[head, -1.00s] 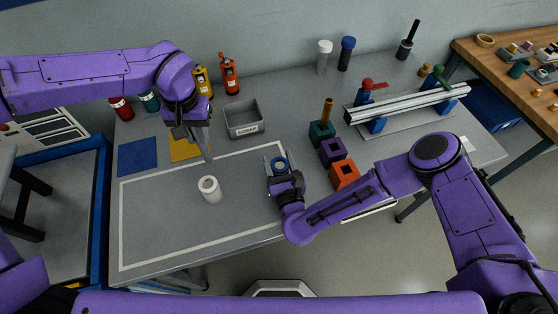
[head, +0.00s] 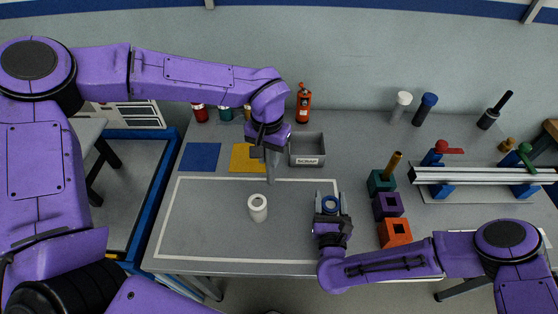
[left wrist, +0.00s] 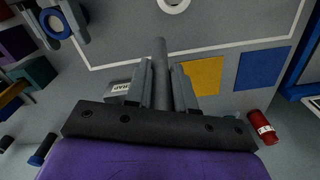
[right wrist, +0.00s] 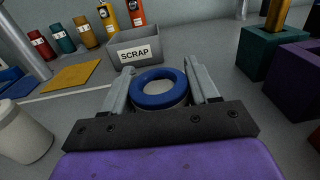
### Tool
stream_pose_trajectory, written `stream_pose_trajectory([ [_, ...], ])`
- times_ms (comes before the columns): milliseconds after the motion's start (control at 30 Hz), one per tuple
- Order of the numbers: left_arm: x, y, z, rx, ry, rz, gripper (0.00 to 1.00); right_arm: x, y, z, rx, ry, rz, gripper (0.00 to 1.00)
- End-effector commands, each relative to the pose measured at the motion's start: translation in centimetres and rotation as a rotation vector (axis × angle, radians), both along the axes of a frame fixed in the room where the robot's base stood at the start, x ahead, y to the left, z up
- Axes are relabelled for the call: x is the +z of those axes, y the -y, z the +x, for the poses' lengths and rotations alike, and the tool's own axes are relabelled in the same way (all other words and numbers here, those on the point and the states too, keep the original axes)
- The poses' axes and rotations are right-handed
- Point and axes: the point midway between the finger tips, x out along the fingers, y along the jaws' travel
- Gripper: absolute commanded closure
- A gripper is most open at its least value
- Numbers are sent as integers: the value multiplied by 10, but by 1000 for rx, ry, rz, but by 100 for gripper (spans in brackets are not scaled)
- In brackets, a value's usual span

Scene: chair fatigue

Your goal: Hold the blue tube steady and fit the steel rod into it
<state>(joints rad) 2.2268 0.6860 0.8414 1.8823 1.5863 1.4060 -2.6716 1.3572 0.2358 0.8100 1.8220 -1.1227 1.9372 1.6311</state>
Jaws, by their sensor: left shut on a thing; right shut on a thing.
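The blue tube (head: 329,204) is upright near the right border of the white-outlined area, its open mouth facing up. My right gripper (head: 328,207) is shut around it; the blue rim (right wrist: 158,88) shows between the fingers in the right wrist view. My left gripper (head: 268,157) is shut on the steel rod (head: 270,172), which points down above the table, left of and apart from the blue tube. In the left wrist view the grey rod (left wrist: 161,70) extends past the fingers. The rod's upper part is hidden by the gripper.
A white tube (head: 258,208) stands left of the blue tube, near the rod. A grey scrap bin (head: 307,160) sits behind. Teal, purple and orange blocks (head: 394,231) stand to the right. Blue (head: 200,156) and yellow (head: 247,158) mats lie back left.

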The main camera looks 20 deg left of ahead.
Motion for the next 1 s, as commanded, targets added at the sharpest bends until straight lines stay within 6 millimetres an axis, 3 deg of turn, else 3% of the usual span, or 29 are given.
stream_pose_trajectory([
  [167, 19, 77, 4, -85, 2, 3, 100, 0, 0, 0, 0, 0, 0, 73],
  [300, 35, 138, -5, -70, 1, 1, 100, 0, 0, 0, 0, 0, 0, 73],
  [400, 45, 166, -11, -32, 0, 1, 100, 0, 0, 0, 0, 0, 0, 73],
  [500, 56, 180, -13, 34, 1, -1, 100, 0, 0, 0, 1, 0, 0, 73],
  [633, 56, 178, -14, 105, -2, 0, 100, 0, 0, 0, 1, 0, 0, 73],
  [1000, 26, 178, -13, 110, -1, 0, 100, 0, 0, 0, 0, 0, 0, 73],
])
